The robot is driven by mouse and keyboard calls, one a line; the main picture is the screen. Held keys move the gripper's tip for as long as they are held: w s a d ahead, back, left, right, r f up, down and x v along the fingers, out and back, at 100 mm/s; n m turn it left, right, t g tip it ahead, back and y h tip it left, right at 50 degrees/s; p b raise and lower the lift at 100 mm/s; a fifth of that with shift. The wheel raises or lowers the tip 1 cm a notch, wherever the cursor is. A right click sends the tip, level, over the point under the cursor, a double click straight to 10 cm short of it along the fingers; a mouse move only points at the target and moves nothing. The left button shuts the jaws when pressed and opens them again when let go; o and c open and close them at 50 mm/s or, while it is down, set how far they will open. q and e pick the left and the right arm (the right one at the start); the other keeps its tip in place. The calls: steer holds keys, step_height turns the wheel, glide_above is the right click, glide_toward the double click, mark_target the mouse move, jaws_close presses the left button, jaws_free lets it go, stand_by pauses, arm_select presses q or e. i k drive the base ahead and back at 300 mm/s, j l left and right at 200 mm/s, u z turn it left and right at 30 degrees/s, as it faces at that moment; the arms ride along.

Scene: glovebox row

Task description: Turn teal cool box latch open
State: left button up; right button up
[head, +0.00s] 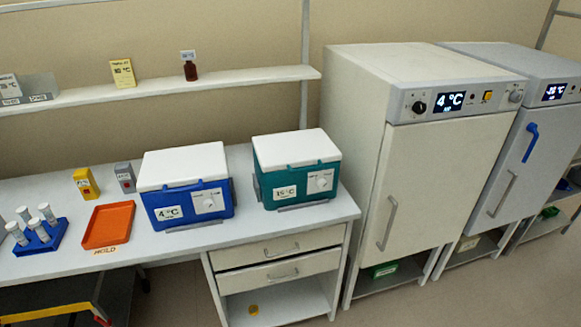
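The teal cool box (295,170) stands on the right end of the white bench, with its white lid (296,148) shut. Its latch, a white round knob on a pale plate (320,181), is on the front face, right of a 15 °C label (285,192). The exact angle of the latch is too small to tell. A blue cool box (187,188) with a 4 °C label and a similar latch stands just left of it. Neither of my grippers is in view.
The orange tray (108,225), a blue rack (40,237) of vials, and yellow and grey containers (86,183) sit left on the bench (255,232). A white 4 °C cabinet (420,165) stands right of the bench. A wall shelf (220,82) runs above.

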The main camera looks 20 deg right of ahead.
mark_target(321, 183)
steer(key=i+l+u, duration=0.45)
steer(key=i+l, duration=0.2)
steer(key=l, duration=0.2)
